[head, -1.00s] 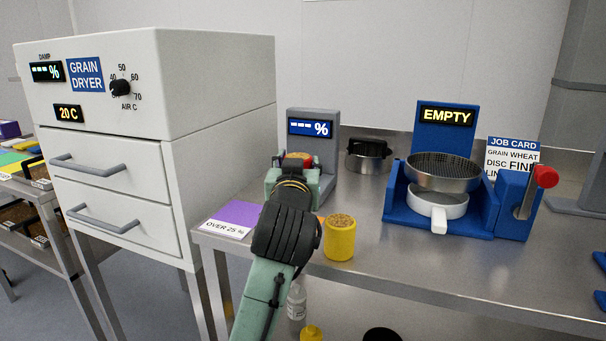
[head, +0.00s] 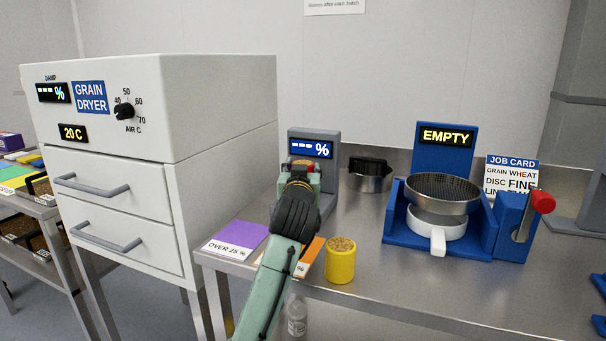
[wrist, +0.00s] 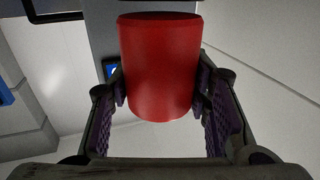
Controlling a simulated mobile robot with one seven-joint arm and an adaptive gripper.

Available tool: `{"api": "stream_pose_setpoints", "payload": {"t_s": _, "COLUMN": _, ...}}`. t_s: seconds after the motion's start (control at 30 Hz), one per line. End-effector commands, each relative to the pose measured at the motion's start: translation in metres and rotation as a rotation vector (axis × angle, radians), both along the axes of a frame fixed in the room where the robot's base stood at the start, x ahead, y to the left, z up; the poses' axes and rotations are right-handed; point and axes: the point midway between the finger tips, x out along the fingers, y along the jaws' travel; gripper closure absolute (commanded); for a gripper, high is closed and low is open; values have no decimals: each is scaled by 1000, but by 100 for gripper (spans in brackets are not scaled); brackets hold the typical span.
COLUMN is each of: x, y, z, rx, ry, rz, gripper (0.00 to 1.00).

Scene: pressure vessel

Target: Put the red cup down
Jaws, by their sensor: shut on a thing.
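The red cup (wrist: 160,70) is between the two fingers of my gripper (wrist: 160,88) in the wrist view, with a pad against each side. In the head view my gripper (head: 302,176) is in front of the grey meter with the blue percent display (head: 328,150). Only a little of the red cup's top (head: 302,163) shows there, with grain-coloured filling. My wrist hides the rest, so I cannot tell whether its base touches anything.
A yellow cup of grain (head: 340,264) stands right of my arm on the steel bench (head: 375,245). A purple card (head: 237,236) and an orange card (head: 311,252) lie near the front edge.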

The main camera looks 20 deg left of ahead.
Motion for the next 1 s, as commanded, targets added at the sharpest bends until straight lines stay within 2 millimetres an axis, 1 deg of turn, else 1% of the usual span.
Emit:
{"api": "stream_pose_setpoints", "payload": {"t_s": 0.03, "x": 7, "y": 2, "z": 1, "rx": 1, "ry": 1, "rz": 1, "gripper": 91}}
{"api": "stream_pose_setpoints", "payload": {"t_s": 0.23, "x": 23, "y": 6, "z": -1, "rx": 0, "ry": -1, "rz": 0, "gripper": 91}}
{"api": "stream_pose_setpoints", "payload": {"t_s": 0.3, "x": 33, "y": 10, "z": -1, "rx": 1, "ry": 0, "rz": 2, "gripper": 91}}
{"api": "stream_pose_setpoints", "payload": {"t_s": 0.4, "x": 32, "y": 11, "z": -21, "rx": -2, "ry": 1, "rz": 2, "gripper": 91}}
{"api": "stream_pose_setpoints", "payload": {"t_s": 0.53, "x": 32, "y": 10, "z": -31, "rx": -3, "ry": -2, "rz": 1, "gripper": 91}}
{"api": "stream_pose_setpoints", "payload": {"t_s": 0.6, "x": 32, "y": 10, "z": -34, "rx": -2, "ry": -2, "rz": 1, "gripper": 91}}
{"api": "stream_pose_setpoints", "payload": {"t_s": 0.83, "x": 32, "y": 9, "z": -35, "rx": 0, "ry": -2, "rz": 1, "gripper": 91}}
{"api": "stream_pose_setpoints", "payload": {"t_s": 1.0, "x": 32, "y": 9, "z": -41, "rx": 0, "ry": -2, "rz": 0, "gripper": 91}}
